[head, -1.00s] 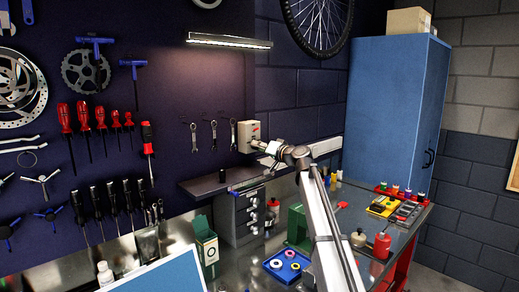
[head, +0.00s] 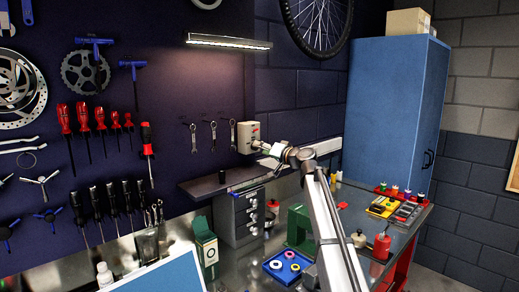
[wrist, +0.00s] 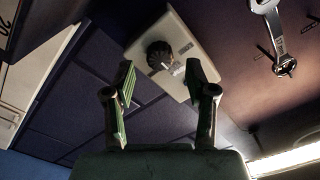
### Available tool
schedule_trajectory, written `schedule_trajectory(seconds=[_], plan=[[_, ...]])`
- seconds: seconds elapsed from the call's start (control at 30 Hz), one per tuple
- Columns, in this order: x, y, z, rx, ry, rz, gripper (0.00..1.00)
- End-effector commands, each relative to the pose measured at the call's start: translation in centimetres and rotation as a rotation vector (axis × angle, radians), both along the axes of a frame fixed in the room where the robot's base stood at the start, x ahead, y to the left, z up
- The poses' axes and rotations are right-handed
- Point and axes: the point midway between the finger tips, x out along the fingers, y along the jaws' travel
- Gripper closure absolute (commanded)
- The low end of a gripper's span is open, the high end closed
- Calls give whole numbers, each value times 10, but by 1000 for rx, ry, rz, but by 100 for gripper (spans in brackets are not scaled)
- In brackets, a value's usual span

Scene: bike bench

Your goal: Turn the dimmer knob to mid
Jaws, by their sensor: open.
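The dimmer is a pale box (head: 243,139) on the dark wall at the right end of the small shelf. In the wrist view its pale plate (wrist: 196,45) carries a round black knob (wrist: 159,54). My gripper (head: 261,146) is close in front of the box in the head view. In the wrist view my gripper (wrist: 167,88) is open, with one finger on each side of the knob's line. The knob shows beyond the fingertips, a little left of the middle between them. No contact shows. The knob's pointer mark is too unclear to read.
Several wrenches (head: 213,133) hang on the wall left of the dimmer; one wrench (wrist: 272,32) shows at the wrist view's upper right. Below are a shelf (head: 213,184) with a small black cylinder (head: 222,177) and a grey drawer unit (head: 240,217). A lit lamp bar (head: 229,41) is above.

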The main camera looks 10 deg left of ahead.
Motion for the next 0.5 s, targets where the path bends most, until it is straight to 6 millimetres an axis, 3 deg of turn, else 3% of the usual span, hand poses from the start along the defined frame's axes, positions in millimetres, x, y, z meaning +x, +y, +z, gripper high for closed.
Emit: schedule_trajectory(seconds=[0.2,0.5], plan=[[-31,-34,0,1,-1,-1,44],[-58,-68,0,1,-1,-1,44]])
